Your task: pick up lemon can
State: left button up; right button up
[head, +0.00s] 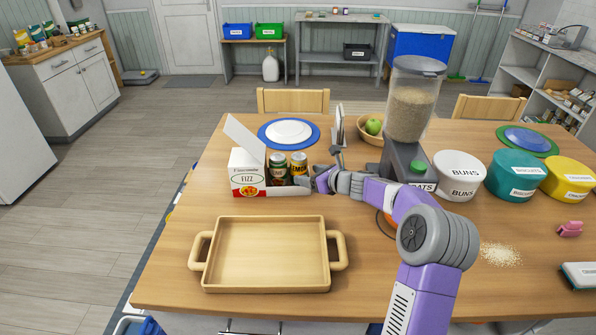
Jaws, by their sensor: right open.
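The lemon can (299,164) is yellow with a dark label reading LEMON. It stands upright in an open white and red FIZZ carton (248,174) near the middle of the table. A green can (277,168) stands beside it on its left. My right gripper (314,180) is open, just to the right of the lemon can and low by the carton's end. Its fingers are small in view, and I cannot tell whether they touch the can. My left gripper is not in view.
An empty wooden tray (268,285) lies in front of the carton. A blue-rimmed plate (265,133), a fruit bowl (364,138) and an oats dispenser (408,105) stand behind. Canisters, including a white BUNS one (458,178), stand at the right. Spilled oats (500,254) lie nearby.

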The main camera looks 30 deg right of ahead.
aim_at(305, 173)
jog(key=x, duration=0.3)
jog(key=shift+w+f, duration=0.15)
jog(key=shift+w, duration=0.15)
jog(key=shift+c, duration=0.2)
jog(key=c, duration=1.1)
